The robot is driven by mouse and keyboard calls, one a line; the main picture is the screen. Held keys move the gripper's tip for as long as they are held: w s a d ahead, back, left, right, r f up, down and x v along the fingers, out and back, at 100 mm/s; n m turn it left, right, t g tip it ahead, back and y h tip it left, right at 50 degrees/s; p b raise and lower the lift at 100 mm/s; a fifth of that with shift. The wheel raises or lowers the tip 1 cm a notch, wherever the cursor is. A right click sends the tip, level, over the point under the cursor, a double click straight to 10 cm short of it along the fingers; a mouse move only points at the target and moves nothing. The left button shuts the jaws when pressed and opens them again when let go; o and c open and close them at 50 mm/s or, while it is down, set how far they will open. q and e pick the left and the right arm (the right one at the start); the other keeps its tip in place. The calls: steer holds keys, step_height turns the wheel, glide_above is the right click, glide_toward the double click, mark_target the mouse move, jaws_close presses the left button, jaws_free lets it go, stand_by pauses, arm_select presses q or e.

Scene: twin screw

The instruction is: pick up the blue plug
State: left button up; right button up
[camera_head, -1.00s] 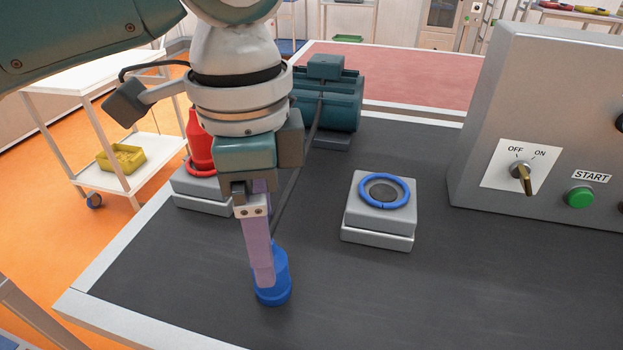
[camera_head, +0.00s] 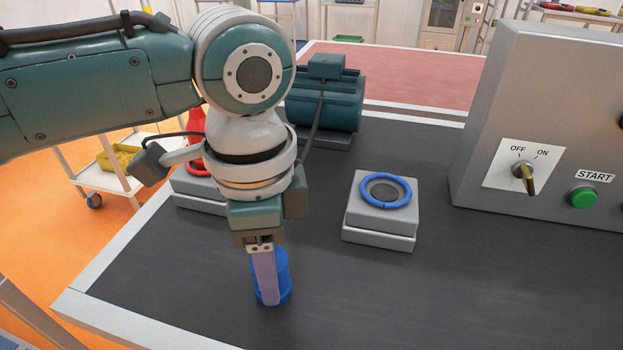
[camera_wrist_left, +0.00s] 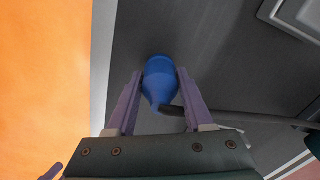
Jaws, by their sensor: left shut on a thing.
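The blue plug (camera_head: 284,277) stands upright on the dark table top near its front left. My left gripper (camera_head: 268,285) points down over it, and one purple finger hides part of the plug in the head view. In the left wrist view the plug (camera_wrist_left: 160,80) sits between the two fingertips of my left gripper (camera_wrist_left: 158,82), which are shut on it. A dark cable runs from the plug's narrow end. I cannot see a gap between the plug's base and the table. My right gripper is not in view.
A grey block with a blue ring (camera_head: 384,191) stands right of the plug. A red plug (camera_head: 196,140) on a grey block is behind my arm. A teal motor (camera_head: 325,97) is at the back, a grey control box (camera_head: 545,130) at right. The front table is clear.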

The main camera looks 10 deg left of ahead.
arm_select(q)
steer(key=c, duration=0.7)
steer(key=shift+r, duration=0.15)
